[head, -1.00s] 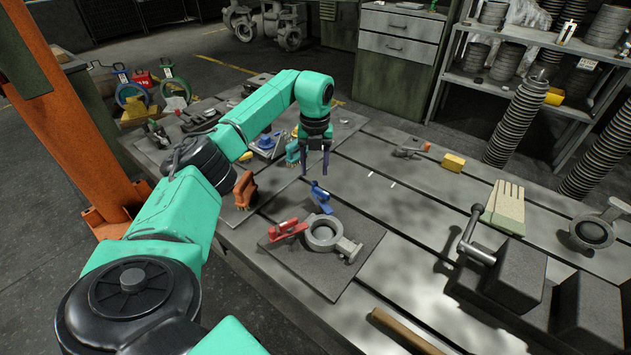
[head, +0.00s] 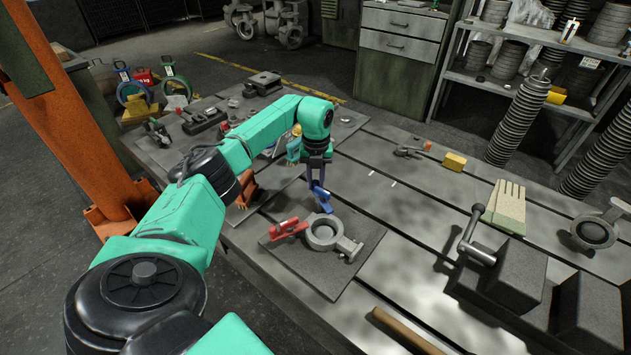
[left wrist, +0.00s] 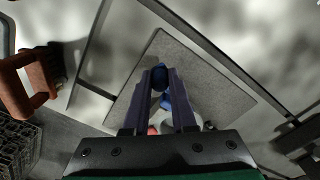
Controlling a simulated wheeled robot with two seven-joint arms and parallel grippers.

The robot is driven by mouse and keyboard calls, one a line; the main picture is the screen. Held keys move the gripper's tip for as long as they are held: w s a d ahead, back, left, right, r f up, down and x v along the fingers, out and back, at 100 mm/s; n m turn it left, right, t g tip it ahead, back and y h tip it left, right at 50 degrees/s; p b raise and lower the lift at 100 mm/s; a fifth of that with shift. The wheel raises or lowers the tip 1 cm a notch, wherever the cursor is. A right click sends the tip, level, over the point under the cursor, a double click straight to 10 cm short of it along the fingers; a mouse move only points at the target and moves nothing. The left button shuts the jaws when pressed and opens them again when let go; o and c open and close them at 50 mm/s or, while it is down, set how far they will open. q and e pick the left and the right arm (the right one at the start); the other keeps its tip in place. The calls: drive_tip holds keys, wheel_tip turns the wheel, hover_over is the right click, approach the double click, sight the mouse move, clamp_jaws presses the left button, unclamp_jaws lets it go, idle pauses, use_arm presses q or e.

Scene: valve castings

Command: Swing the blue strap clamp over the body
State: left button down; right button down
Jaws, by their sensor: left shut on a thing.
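The blue strap clamp (head: 321,197) stands at the far edge of the grey plate (head: 345,280), beside the ring-shaped valve body (head: 323,233). My left gripper (head: 316,186) points down from above and is shut on the blue clamp. In the left wrist view the fingers close around the blue clamp (left wrist: 160,76), with more of its blue part between them. A red clamp (head: 289,228) is at the left side of the body. In the left wrist view the body (left wrist: 194,122) is mostly hidden behind the fingers. My right gripper is not in view.
A wooden handle (head: 405,330) lies at the front. The table between plate and yellow block is clear.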

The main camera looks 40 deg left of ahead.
use_arm(q)
drive_tip(key=shift+w, duration=0.1)
drive_tip(key=m, duration=0.2)
drive_tip(key=w+m, duration=0.1)
drive_tip(key=shift+d+m, duration=0.4)
drive_tip(key=shift+w+d+m, duration=0.2)
drive_tip(key=shift+d+m, duration=0.05)
drive_tip(key=shift+m, duration=0.6)
drive_tip(key=shift+w+d+m, duration=0.15)
drive_tip(key=shift+d+m, duration=0.05)
drive_tip(key=shift+m, duration=0.6)
drive_tip(key=shift+w+d+m, duration=0.2)
drive_tip(key=shift+d+m, duration=0.05)
drive_tip(key=shift+m, duration=0.6)
drive_tip(key=shift+r, duration=0.1)
drive_tip(key=c, duration=0.7)
unclamp_jaws()
wheel_tip(320, 180, up, 14)
drive_tip(key=shift+d+r, duration=0.1)
drive_tip(key=shift+r, duration=0.15)
